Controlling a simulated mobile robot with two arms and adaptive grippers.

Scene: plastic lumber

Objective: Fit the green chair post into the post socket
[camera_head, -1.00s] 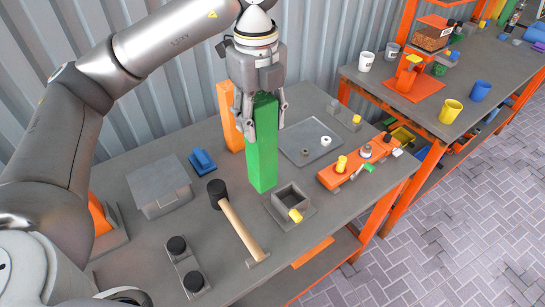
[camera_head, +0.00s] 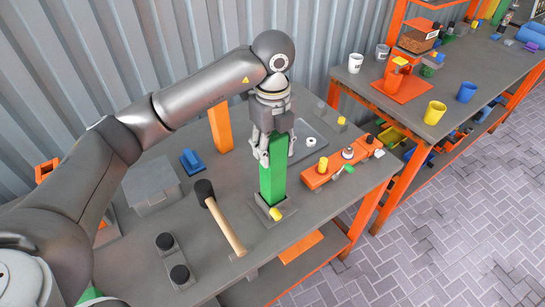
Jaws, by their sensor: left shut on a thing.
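The green chair post (camera_head: 273,180) stands upright on the grey table. My left gripper (camera_head: 276,157) is shut on its upper part from above. The lower end of the post is in or directly over the post socket (camera_head: 262,208), a grey square holder on a flat plate. The post hides the socket's opening, so I cannot tell how deep it sits. A small yellow piece (camera_head: 276,213) is at the socket's front side. My right gripper is not in view.
An orange post (camera_head: 220,128) stands behind left. A mallet (camera_head: 220,217) lies just left of the socket. An orange rack (camera_head: 341,168) with small parts is close on the right. A grey box (camera_head: 151,187) and black-knobbed block (camera_head: 173,258) are further left.

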